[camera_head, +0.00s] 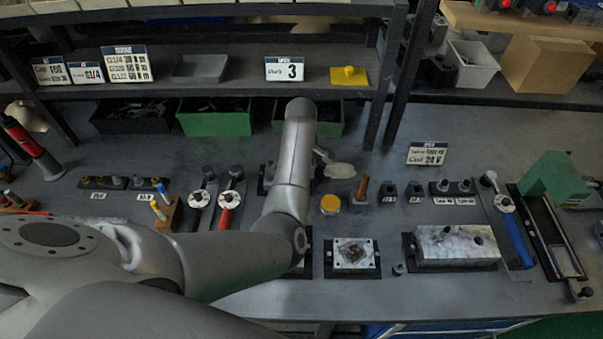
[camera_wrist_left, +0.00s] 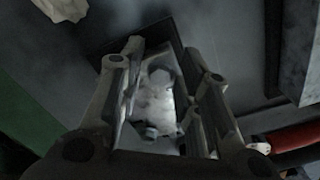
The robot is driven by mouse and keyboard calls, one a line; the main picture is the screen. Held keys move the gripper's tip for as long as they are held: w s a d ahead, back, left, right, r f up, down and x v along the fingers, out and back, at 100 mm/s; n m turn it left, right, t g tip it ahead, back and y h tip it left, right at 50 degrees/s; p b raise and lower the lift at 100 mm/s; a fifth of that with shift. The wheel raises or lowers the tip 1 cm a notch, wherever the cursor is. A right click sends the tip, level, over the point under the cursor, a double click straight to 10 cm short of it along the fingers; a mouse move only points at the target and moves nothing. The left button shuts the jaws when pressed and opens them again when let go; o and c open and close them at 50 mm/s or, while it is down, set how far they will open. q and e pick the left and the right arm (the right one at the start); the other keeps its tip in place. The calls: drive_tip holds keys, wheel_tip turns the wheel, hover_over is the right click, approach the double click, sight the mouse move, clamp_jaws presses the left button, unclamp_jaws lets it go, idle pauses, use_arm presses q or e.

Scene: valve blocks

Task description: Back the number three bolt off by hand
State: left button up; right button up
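My left arm reaches across the bench in the head view and hides its own gripper there. In the left wrist view my left gripper (camera_wrist_left: 163,52) is open, its two fingers standing apart over a pale metal block (camera_wrist_left: 165,100) on a dark base. A hex bolt head (camera_wrist_left: 158,76) shows on the block between the fingers, and a second, darker bolt head (camera_wrist_left: 148,130) shows nearer the camera. I cannot tell whether a finger touches either bolt, or which one is number three. In the head view only a dark edge of the base (camera_head: 262,180) shows beside my arm. My right gripper is not in view.
A red-handled wrench (camera_head: 228,205) lies left of my arm, and a pale rag (camera_head: 340,171) lies right of it. A square plate block (camera_head: 353,255) and a larger metal block (camera_head: 455,245) stand farther right. A sign reading 3 (camera_head: 285,69) is on the shelf.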

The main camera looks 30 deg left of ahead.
use_arm(q)
drive_tip(key=shift+m, duration=0.9)
drive_tip(key=shift+s+a+p, duration=0.1)
drive_tip(key=shift+a+p, duration=0.1)
drive_tip(key=shift+p, duration=0.25)
